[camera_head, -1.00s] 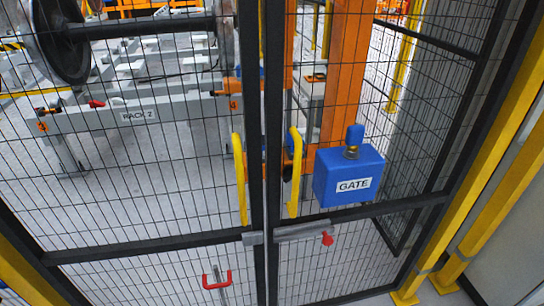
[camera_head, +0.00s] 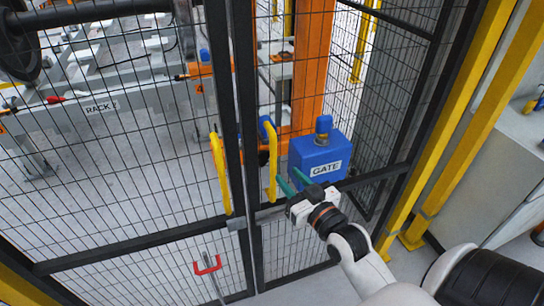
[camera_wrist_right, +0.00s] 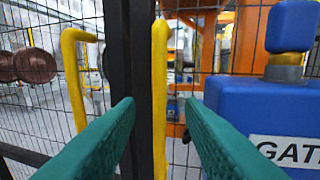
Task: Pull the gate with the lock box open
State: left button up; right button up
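The gate with the lock box is the right mesh leaf, with a dark frame post (camera_head: 246,120). It stands in line with the left leaf and looks closed. The blue lock box (camera_head: 318,152), labelled GATE, is on it and also shows at the right of the wrist view (camera_wrist_right: 240,100). The gate's yellow pull handle (camera_head: 272,165) is upright, left of the box. My right gripper (camera_head: 287,174) is open, its teal fingers pointing at this handle. In the wrist view the handle (camera_wrist_right: 160,85) appears between the fingertips; contact cannot be told. My left gripper is out of view.
The left leaf has its own yellow handle (camera_head: 220,175) close by, and a red-handled drop bolt (camera_head: 207,265) low down. Yellow posts (camera_head: 455,130) and a grey cabinet (camera_head: 495,160) stand at the right. Behind the mesh is a rack (camera_head: 100,115) labelled RACK 2.

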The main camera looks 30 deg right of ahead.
aim_at(275, 162)
jog(key=w+p, duration=0.1)
jog(key=w, duration=0.7)
jog(key=shift+d+p, duration=0.15)
jog(key=shift+p, duration=0.15)
grip_shut()
